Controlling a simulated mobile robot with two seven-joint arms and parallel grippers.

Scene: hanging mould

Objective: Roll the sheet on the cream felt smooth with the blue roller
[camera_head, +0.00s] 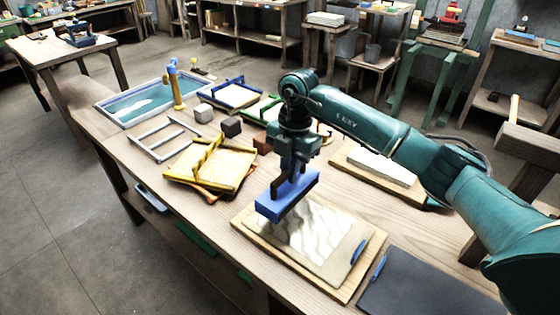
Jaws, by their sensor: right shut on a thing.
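My right gripper (290,185) comes down from above and is shut on the blue roller (284,199), a long blue block-like piece. The roller is over the far left end of the wavy, whitish sheet (305,236). I cannot tell whether it touches the sheet. The sheet lies on the cream felt (338,262), which rests on a wooden board (373,252). Part of the sheet's far end is hidden behind the roller and gripper. My left gripper is not in view.
A yellow mould (232,166), a grey frame (165,138) and a water vat (150,98) stand to the left on the bench. A dark mat (425,285) lies to the right of the board. Another board with a white stack (378,164) lies behind, near my right arm.

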